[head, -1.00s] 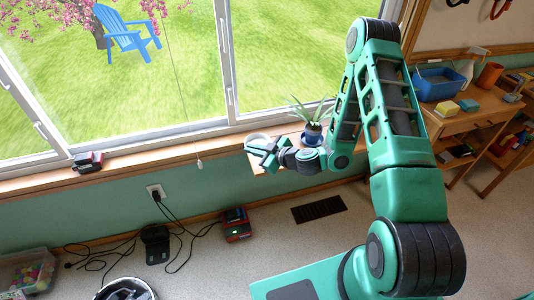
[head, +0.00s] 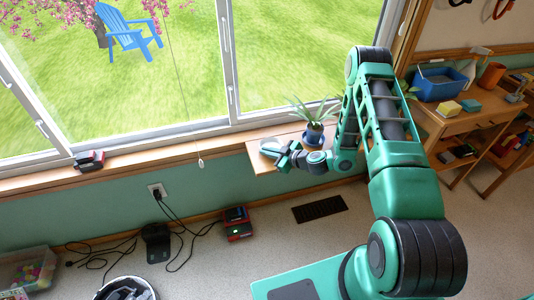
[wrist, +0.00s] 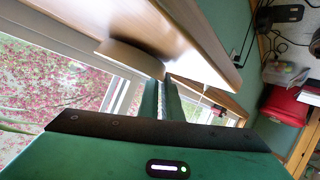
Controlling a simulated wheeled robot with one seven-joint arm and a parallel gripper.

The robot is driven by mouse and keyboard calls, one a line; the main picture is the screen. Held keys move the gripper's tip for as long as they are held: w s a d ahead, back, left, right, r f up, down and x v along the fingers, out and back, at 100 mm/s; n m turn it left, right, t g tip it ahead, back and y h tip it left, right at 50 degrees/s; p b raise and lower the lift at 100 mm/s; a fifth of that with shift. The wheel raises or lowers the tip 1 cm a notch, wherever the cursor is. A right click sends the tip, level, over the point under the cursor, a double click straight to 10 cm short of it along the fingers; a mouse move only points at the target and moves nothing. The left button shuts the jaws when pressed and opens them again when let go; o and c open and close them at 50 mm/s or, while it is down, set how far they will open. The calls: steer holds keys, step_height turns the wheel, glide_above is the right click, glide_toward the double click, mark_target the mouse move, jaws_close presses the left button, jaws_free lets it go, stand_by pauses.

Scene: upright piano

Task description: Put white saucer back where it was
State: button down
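The white saucer (head: 269,145) is over the left end of the small wooden shelf (head: 262,168) below the window. In the wrist view the saucer (wrist: 132,58) shows nearly edge-on against the wood (wrist: 190,35), touching it or very close to it. My gripper (head: 278,152) is at the saucer's near right side. In the wrist view its two fingers (wrist: 163,88) are close together with the saucer's rim between their tips, so it looks shut on the saucer. The fingertips are small and partly hidden in the head view.
A potted plant in a blue pot (head: 312,133) stands on the shelf just right of my gripper. The window glass and sill (head: 150,157) lie behind. A wooden desk with a blue bin (head: 440,84) is at the right. Cables and a red-black device (head: 237,224) lie on the floor.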

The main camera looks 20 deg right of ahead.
steer(key=shift+f, duration=0.15)
steer(key=c, duration=1.9)
jaws_free()
steer(key=shift+c, duration=0.2)
steer(key=v, duration=1.2)
steer(key=shift+a, duration=0.1)
